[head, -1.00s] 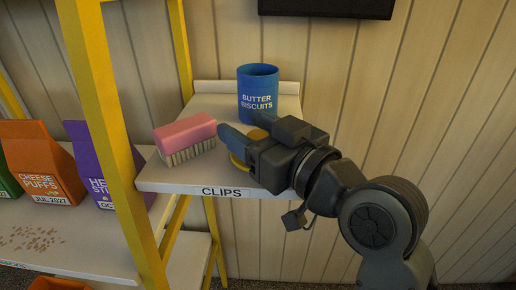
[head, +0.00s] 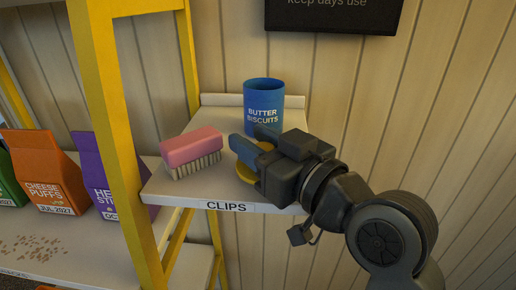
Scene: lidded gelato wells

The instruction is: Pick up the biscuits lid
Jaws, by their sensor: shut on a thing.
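The blue "BUTTER BISCUITS" canister (head: 263,105) stands upright and open-topped at the back of the small white shelf. A round yellow lid (head: 243,151) is at the front of the shelf, between the blue fingers of my gripper (head: 247,146). My gripper reaches in from the right and is shut on the lid. The gripper body hides the lid's right part. I cannot tell whether the lid still touches the shelf.
A pink brush (head: 192,151) with pale bristles lies left of the lid. The white shelf (head: 185,192) has a "CLIPS" label. A yellow post (head: 118,140) rises on the left. Orange (head: 42,170) and purple (head: 98,178) bags stand beyond it. A dark screen (head: 335,12) hangs above.

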